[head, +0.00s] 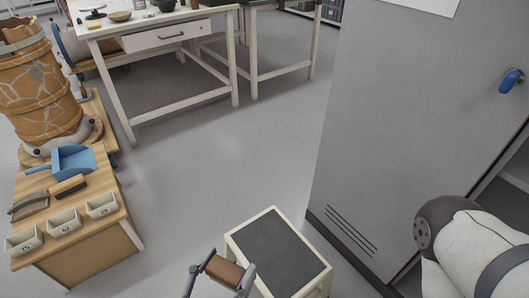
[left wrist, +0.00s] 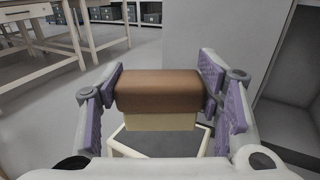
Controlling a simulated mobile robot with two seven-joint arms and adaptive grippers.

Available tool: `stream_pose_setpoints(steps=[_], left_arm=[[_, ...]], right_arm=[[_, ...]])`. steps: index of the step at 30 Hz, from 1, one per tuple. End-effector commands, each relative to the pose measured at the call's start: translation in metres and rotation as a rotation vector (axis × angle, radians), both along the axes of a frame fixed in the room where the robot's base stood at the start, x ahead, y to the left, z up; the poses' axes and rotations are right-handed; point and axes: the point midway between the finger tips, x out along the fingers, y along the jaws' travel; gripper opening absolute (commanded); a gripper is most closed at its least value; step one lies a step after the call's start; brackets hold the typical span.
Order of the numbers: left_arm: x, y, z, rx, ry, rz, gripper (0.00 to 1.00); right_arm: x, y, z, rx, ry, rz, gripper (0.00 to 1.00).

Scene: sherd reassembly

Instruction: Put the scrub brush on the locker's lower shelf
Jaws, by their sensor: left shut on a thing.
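The scrub brush (head: 224,270), a brown block, is held between the fingers of my left gripper (head: 221,279) at the bottom of the head view. In the left wrist view the brush (left wrist: 158,88) lies across between the purple finger pads, its cream bristles (left wrist: 160,121) facing down. The grey locker (head: 410,130) stands at the right with a blue handle (head: 511,80). Part of its dark interior shows at the right edge, also in the left wrist view (left wrist: 300,80). The lower shelf is not clearly seen. My right gripper is out of view.
A low step stool (head: 275,250) with a dark top stands before the locker, near my left gripper. White tables stand behind. The middle floor is clear.

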Motion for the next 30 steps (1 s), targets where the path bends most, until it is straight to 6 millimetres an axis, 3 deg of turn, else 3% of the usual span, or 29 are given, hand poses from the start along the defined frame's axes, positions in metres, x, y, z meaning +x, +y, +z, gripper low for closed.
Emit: stream_pose_setpoints(steps=[1, 3, 6, 9, 14, 25, 29, 30], left_arm=[[-0.001, 0.017, 0.062, -0.004, -0.028, 0.08, 0.3], [-0.007, 0.043, 0.111, -0.005, -0.041, 0.195, 0.3], [-0.016, 0.073, 0.168, -0.009, -0.051, 0.322, 0.3], [-0.025, 0.093, 0.205, -0.009, -0.045, 0.403, 0.3], [-0.034, 0.108, 0.224, -0.004, -0.02, 0.461, 0.3], [-0.035, 0.109, 0.219, 0.001, -0.005, 0.467, 0.3], [-0.035, 0.11, 0.219, 0.001, -0.004, 0.468, 0.3], [-0.035, 0.11, 0.219, 0.001, -0.004, 0.468, 0.3]], right_arm=[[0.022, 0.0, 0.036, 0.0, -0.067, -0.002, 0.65], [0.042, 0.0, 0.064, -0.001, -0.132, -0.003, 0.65], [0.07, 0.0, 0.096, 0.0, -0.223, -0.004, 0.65], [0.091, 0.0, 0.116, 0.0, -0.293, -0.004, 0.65], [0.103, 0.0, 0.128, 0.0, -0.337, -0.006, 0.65], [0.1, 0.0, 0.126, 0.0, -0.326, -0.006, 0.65], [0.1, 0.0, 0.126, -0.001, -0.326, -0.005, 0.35], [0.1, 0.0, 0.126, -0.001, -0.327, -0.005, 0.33]])
